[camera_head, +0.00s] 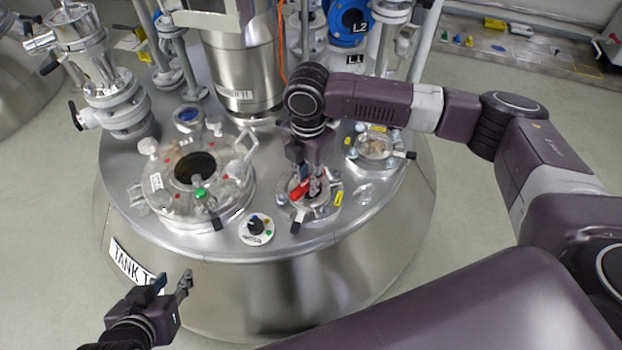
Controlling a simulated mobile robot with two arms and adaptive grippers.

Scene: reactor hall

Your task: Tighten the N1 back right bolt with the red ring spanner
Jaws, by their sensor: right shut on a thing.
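My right gripper (306,172) reaches down from above onto a small flanged port (327,210) on the tank top. It is shut on the red ring spanner (299,189), of which a short red part shows at the port. The port has a yellow label whose text I cannot read. The gripper and arm hide its back bolts, so I cannot tell whether the spanner's ring sits on a bolt. My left gripper (173,279) is open and empty in front of the tank, low at the left.
A large round manway (237,203) with clamps stands left of the port, and a small dial (257,230) sits in front. A second small port (375,150) is to the right. A steel motor column (240,70) and pipes rise behind. A bench with small items (495,48) is far right.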

